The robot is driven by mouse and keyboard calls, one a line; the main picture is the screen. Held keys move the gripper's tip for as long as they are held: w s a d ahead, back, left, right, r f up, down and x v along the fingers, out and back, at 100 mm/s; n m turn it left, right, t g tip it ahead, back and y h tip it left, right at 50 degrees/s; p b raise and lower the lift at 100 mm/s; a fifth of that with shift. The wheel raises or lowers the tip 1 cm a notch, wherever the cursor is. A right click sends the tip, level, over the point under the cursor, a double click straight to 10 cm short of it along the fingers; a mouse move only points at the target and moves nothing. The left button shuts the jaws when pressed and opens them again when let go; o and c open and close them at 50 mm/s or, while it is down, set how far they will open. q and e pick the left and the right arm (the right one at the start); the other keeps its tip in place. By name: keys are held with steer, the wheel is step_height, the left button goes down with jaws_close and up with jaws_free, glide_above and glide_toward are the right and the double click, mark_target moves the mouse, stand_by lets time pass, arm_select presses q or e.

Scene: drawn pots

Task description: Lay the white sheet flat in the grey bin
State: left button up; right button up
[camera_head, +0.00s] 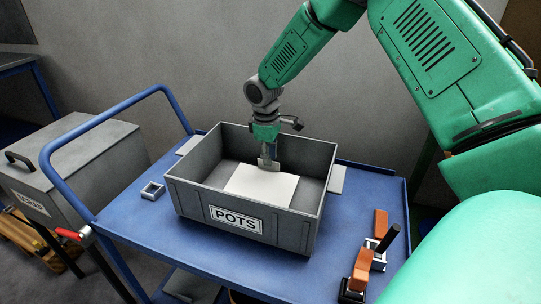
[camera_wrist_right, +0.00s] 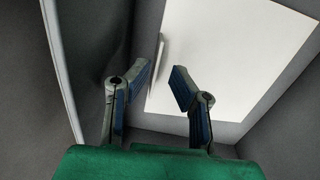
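The grey bin (camera_head: 285,228), labelled POTS, stands upright on the blue cart. The white sheet (camera_head: 262,188) lies inside it on the floor, looking flat in the head view. In the right wrist view the sheet (camera_wrist_right: 235,55) fills the upper right, and a thin pale strip shows along its left edge. My right gripper (camera_head: 268,161) reaches down into the bin over the sheet's far edge. In the wrist view its fingers (camera_wrist_right: 160,80) are apart with nothing held between them. I cannot tell whether the fingertips touch the sheet. My left gripper is out of view.
The blue cart top (camera_head: 130,225) has free room left of the bin. A small square metal frame (camera_head: 152,190) lies there. Orange-and-black tools (camera_head: 362,268) stand at the right edge. A grey lidded box (camera_head: 70,165) is beyond the cart's handle (camera_head: 110,112).

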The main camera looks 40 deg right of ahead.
steer(key=shift+d, duration=0.4)
steer(key=shift+d+r, duration=0.15)
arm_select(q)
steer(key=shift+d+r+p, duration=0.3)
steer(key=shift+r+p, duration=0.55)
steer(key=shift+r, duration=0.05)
arm_select(e)
step_height(320, 180, up, 12)
steer(key=a, duration=0.1)
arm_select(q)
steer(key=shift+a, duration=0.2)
arm_select(e)
steer(key=shift+a, duration=0.35)
